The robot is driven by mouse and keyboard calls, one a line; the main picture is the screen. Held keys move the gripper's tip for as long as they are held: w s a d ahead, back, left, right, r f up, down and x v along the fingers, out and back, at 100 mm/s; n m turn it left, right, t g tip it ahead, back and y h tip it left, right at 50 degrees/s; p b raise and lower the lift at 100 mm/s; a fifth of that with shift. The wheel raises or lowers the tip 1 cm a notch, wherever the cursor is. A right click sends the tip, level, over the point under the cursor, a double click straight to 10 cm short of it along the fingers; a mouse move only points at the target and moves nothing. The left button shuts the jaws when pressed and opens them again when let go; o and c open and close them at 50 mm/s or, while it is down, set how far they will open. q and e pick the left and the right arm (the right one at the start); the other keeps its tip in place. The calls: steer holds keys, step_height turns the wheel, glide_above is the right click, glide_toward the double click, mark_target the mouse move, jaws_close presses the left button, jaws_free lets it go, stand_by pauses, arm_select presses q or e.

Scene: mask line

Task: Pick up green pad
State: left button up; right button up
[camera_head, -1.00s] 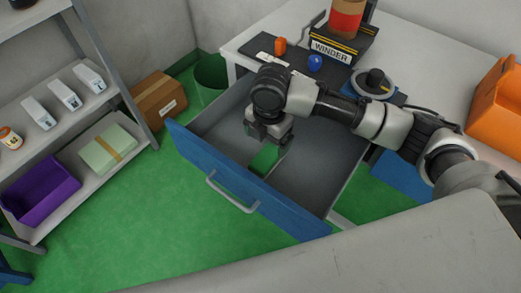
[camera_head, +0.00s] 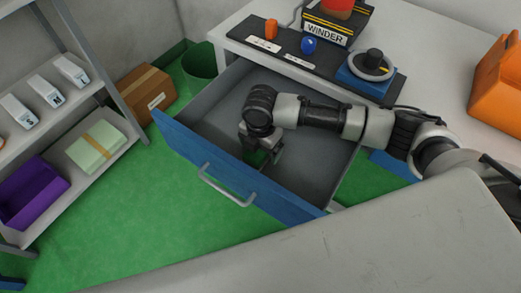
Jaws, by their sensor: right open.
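The green pad (camera_head: 257,158) lies in the open grey drawer with the blue front (camera_head: 225,168). Only a small dark green part of it shows, since my right gripper covers the rest. My right gripper (camera_head: 262,154) is open and points down into the drawer, right over the pad. I cannot tell whether its fingers touch the pad. My left gripper is out of view.
The drawer's front and side walls stand close around my right gripper. The desk behind holds the winder (camera_head: 328,28), an orange knob (camera_head: 271,29), a blue knob (camera_head: 309,45) and a dial (camera_head: 372,65). A shelf at left holds a purple bin (camera_head: 32,190) and a banded pale green bundle (camera_head: 95,147).

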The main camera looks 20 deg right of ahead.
steer(key=c, duration=1)
